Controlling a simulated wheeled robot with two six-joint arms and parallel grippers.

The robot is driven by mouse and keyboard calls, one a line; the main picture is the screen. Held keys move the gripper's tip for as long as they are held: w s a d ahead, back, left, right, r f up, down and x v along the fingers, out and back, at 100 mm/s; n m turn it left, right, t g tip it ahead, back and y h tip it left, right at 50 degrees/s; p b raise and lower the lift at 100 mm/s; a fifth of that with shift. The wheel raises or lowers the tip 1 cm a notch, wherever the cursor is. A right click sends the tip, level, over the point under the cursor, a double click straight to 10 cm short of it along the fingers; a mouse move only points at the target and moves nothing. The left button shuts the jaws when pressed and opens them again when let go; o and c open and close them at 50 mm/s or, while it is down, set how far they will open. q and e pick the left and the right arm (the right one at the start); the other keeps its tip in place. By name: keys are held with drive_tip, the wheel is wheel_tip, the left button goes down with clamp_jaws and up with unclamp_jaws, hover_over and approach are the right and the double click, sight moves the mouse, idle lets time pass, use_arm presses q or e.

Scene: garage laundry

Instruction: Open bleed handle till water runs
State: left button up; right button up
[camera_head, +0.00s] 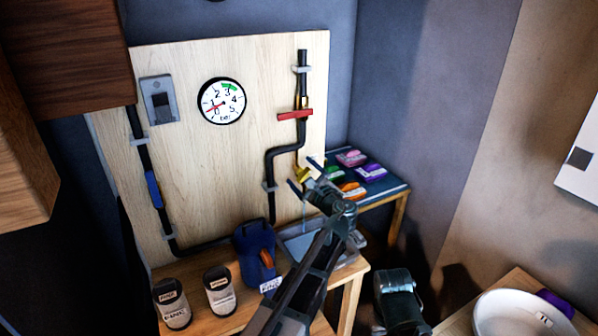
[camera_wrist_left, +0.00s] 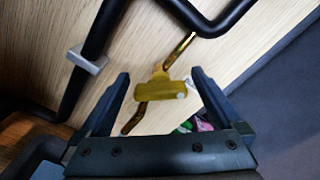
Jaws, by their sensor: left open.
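The yellow bleed handle (camera_head: 302,174) is on the lower right of the wooden board, below the black pipe bend. In the left wrist view the handle (camera_wrist_left: 176,90) sits crosswise on a thin brass tube, between my open fingers with gaps on both sides. My left gripper (camera_head: 305,172) is open around it and holds nothing; it also shows in the left wrist view (camera_wrist_left: 161,74). A faint pale streak (camera_head: 305,212) runs down below the handle toward a tray (camera_head: 352,268); I cannot tell surely whether it is water. A dark part low right seems to be my right gripper (camera_head: 398,292), its jaws unclear.
A gauge (camera_head: 222,101) has its red needle near 1, with a green band near 3. A red handle (camera_head: 295,114) is above. A blue jug (camera_head: 255,252) and two cans (camera_head: 219,291) stand on the table. A white basin (camera_head: 510,315) is at right.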

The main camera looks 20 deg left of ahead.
use_arm(q)
drive_tip(key=shift+x, duration=1)
drive_tip(key=c, duration=1.4)
drive_tip(key=shift+n, duration=0.7)
drive_tip(key=o, duration=1.4)
drive_tip(key=v, duration=1.4)
